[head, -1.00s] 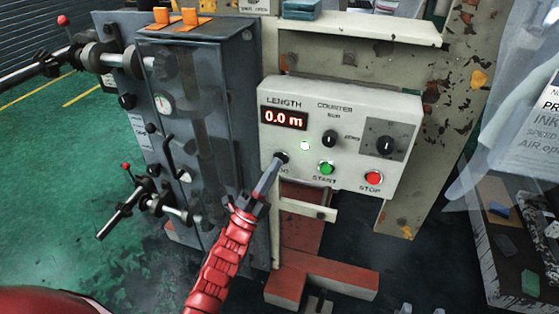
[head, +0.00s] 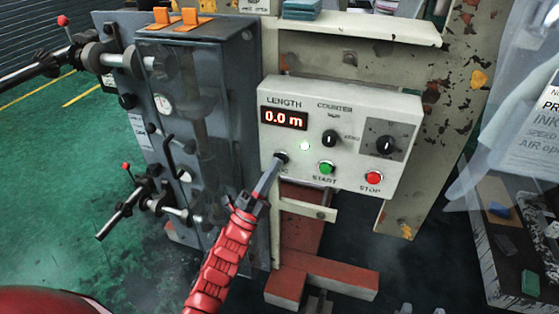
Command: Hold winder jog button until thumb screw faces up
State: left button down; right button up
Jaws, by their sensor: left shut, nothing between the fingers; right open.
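The control box (head: 340,130) shows "0.0 m" on its display. The black jog button (head: 281,157) is at its lower left, its label partly covered. My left gripper (head: 275,168) is shut and empty, its tip against or just in front of this button; contact is hard to tell. Two shafts stick out left of the grey cabinet. The upper shaft (head: 38,70) has a red-tipped pin (head: 62,20) pointing up; the lower shaft (head: 122,212) has another (head: 126,166). I cannot tell which part is the thumb screw. My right gripper (head: 420,309) barely shows, open, at the bottom edge.
A green START button (head: 327,167) and a red STOP button (head: 372,178) sit right of the jog button. The grey cabinet (head: 215,75) stands close on the left. A reddish base (head: 330,278) lies below. A bin (head: 505,250) stands at right.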

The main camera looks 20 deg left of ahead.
pick_arm(q)
jog(key=shift+s, duration=0.15)
dwell(0.3)
jog(key=shift+s, duration=0.75)
jog(key=s, duration=0.5)
jog(key=shift+a, duration=0.1)
